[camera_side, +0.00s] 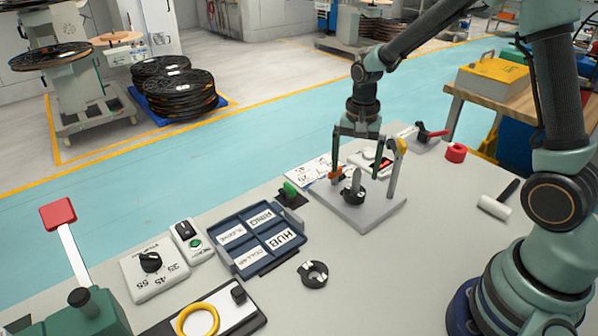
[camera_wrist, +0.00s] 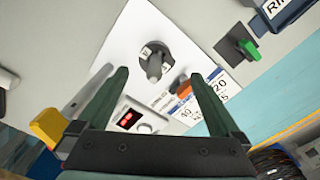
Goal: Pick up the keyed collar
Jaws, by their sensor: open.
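A dark ring with pale marks, which looks like a keyed collar (camera_side: 353,197), sits low around an upright grey post (camera_side: 356,178) on a light grey plate (camera_side: 372,219). In the wrist view the dark collar (camera_wrist: 146,62) and post (camera_wrist: 154,66) show just beyond my fingertips. A similar dark ring with pale patches (camera_side: 303,270) lies flat on the table in front of the plate; I cannot tell which of the two is meant. My gripper (camera_side: 357,168) is open and empty, pointing down above the post. Its spread fingers (camera_wrist: 159,75) frame the plate in the wrist view.
An orange piece (camera_side: 336,174) and a yellow-topped upright (camera_side: 397,165) stand close around the post. A blue labelled tray (camera_side: 226,257) and a green-topped block (camera_side: 290,190) are left. A white-headed mallet (camera_side: 494,207) and red roll (camera_side: 456,152) are right.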

